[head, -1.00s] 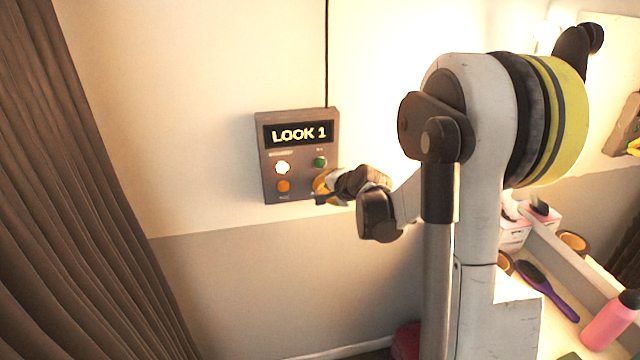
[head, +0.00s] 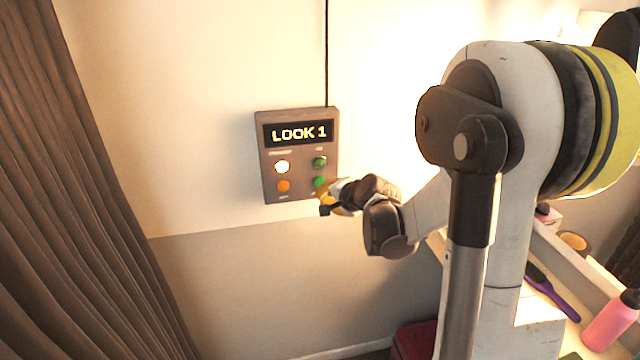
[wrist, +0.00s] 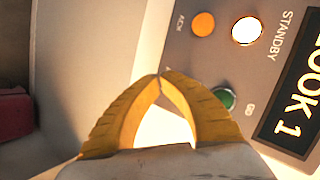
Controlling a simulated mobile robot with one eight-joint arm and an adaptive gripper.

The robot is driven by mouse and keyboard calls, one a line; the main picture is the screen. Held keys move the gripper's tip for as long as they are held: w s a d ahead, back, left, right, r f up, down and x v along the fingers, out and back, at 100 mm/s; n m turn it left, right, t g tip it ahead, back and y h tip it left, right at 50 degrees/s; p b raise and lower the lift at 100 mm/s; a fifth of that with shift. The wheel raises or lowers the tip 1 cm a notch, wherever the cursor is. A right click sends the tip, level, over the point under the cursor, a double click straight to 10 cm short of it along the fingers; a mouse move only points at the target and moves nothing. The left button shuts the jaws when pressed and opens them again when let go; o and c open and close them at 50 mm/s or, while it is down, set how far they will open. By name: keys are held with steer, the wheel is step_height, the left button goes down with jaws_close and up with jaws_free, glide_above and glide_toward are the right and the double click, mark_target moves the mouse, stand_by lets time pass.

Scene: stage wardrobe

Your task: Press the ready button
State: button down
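A grey control panel (head: 264,160) hangs on the wall with a display reading LOOK 1. A white lit button marked STANDBY (head: 282,167) is at upper left, an orange button (head: 283,186) below it. A dark green button (head: 320,162) is at upper right. Below that, a brighter green button (head: 319,182) shows partly; its label is unreadable. In the wrist view my fingers cover that spot, while the orange (wrist: 203,24), STANDBY (wrist: 246,31) and dark green (wrist: 225,97) buttons show. My gripper (wrist: 160,77) is shut and empty, fingertips together, just at the panel's lower right corner.
A brown curtain (head: 90,200) hangs at the left. A cable (head: 327,50) runs up from the panel. At the right, a counter holds a purple brush (head: 552,297) and a pink bottle (head: 611,322). A red object (head: 413,341) lies low behind my arm.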

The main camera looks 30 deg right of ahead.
steer(key=shift+s+a, duration=0.2)
steer(key=shift+s, duration=0.4)
steer(key=shift+s+a, duration=0.15)
steer(key=shift+s, duration=0.45)
steer(key=s+a+f+n+g+b, duration=0.25)
steer(key=s+a+n+b, duration=0.55)
steer(key=s+a, duration=0.4)
steer(key=s+a+f+n+g+b, duration=0.1)
steer(key=s+a+f+n+b, duration=0.1)
steer(key=s, duration=0.4)
steer(key=s+a+f+n+b, duration=0.3)
steer(key=s+f+n+b, duration=0.1)
steer(key=s, duration=0.3)
steer(key=shift+a+f+n+g, duration=0.25)
steer(key=shift+f+n+g, duration=0.1)
steer(key=shift+f, duration=0.1)
